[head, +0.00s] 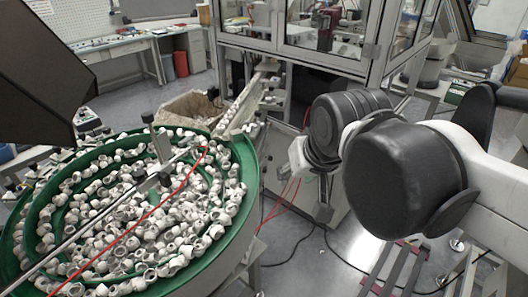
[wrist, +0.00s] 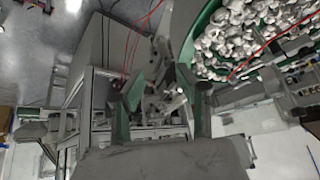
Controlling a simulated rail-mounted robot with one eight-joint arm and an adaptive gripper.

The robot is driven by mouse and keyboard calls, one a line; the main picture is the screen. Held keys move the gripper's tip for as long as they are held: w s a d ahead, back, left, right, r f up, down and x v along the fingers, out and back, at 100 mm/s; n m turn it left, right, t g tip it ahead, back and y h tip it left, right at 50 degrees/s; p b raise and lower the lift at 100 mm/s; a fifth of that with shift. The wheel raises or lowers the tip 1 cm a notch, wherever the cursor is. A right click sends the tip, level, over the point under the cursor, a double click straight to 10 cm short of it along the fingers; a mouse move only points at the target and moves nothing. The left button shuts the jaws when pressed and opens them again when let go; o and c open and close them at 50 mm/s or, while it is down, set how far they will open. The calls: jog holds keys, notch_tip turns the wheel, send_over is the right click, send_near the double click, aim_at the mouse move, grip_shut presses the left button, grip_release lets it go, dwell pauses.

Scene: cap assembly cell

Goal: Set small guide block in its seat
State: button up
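My gripper (wrist: 158,88) shows in the wrist view with its two fingers spread apart. I see nothing held between the fingers; a metal mechanism shows in the background through the gap. In the head view my arm comes in from the right, and its dark wrist hangs between the feeder bowl and the glazed cell. The fingers are hard to make out there. I cannot pick out the small guide block or its seat for certain in either view.
A green feeder bowl (head: 247,175) full of white caps fills the left of the head view; it also shows in the wrist view (wrist: 188,45). A feed rail (head: 243,103) leads from it toward the glazed cell (head: 366,50). A cardboard box (head: 190,106) stands behind the bowl. Red hoses hang nearby.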

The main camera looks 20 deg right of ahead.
jog(key=shift+n+t, duration=0.4)
jog(key=shift+n, duration=0.4)
jog(key=s+f, duration=0.1)
jog(key=f, duration=0.1)
jog(key=s+f, duration=0.1)
jog(key=s, duration=0.1)
jog(key=shift+s+f, duration=0.2)
jog(key=shift+f, duration=0.2)
jog(key=shift+f, duration=0.1)
notch_tip(320, 180, down, 11)
jog(key=b, duration=1.1)
jog(key=shift+o, duration=0.3)
jog(key=o, duration=0.8)
jog(key=shift+c, duration=0.2)
